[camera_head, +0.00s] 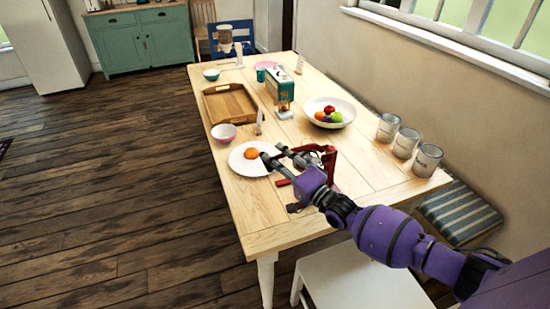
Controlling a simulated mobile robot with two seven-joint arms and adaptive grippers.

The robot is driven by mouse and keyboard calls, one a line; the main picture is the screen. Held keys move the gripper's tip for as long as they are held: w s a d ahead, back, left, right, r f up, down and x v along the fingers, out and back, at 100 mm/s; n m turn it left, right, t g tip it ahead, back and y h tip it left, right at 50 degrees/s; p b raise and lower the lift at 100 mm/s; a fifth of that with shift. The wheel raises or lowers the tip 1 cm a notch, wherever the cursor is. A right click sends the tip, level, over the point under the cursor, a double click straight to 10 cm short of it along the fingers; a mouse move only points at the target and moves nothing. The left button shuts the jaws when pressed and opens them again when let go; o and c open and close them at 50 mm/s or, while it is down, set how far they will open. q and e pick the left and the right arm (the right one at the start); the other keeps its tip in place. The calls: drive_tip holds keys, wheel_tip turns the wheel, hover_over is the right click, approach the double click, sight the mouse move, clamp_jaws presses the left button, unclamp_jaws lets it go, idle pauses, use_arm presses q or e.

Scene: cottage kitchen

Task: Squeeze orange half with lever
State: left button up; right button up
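The orange half (251,153) lies on a white plate (245,167) near the front left of the table. A red lever press (331,163) stands to the right of the plate. My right arm and gripper hide much of it, so its cup and the lever's position are unclear. My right gripper (271,152) is above the table, its fingers pointing left at the plate's right rim, just right of the orange half. Its fingers look spread, with nothing seen between them. My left gripper is not in view.
A pink bowl (223,132), a wooden tray (207,106) and a carton (284,97) stand behind the plate. A white fruit bowl (345,107) and three cans (427,159) line the right side. The table's front left corner (262,225) is clear.

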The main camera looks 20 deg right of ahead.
drive_tip(key=shift+w+a, duration=0.3)
drive_tip(key=shift+w, duration=0.35)
clamp_jaws()
